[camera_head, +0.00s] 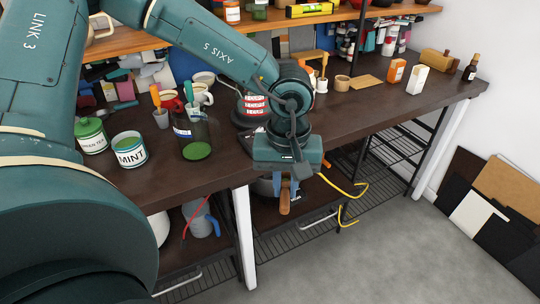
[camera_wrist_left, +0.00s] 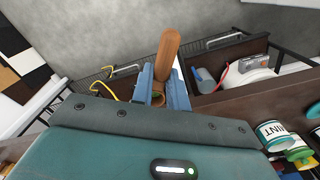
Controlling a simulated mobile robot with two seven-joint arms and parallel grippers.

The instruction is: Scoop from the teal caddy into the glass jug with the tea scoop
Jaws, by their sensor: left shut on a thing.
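My left gripper (camera_head: 285,190) hangs past the front edge of the dark table, to the right of the caddy and jug. It is shut on the wooden handle of the tea scoop (camera_head: 284,206). In the left wrist view the handle (camera_wrist_left: 168,52) stands between the blue fingers, with a small green patch near its lower end; the scoop's bowl is mostly hidden. The teal caddy (camera_head: 131,156), marked MINT, stands open near the table's left front. It also shows in the left wrist view (camera_wrist_left: 272,132). The glass jug (camera_head: 196,135), right of the caddy, has green matter at its bottom.
A green-lidded tin (camera_head: 92,138) stands left of the caddy. Mugs (camera_head: 203,93) and a red-and-white tin (camera_head: 256,106) stand behind. Wire shelves (camera_head: 375,170) lie below. A yellow cable (camera_head: 345,188) hangs right of my gripper. The table's right front is clear.

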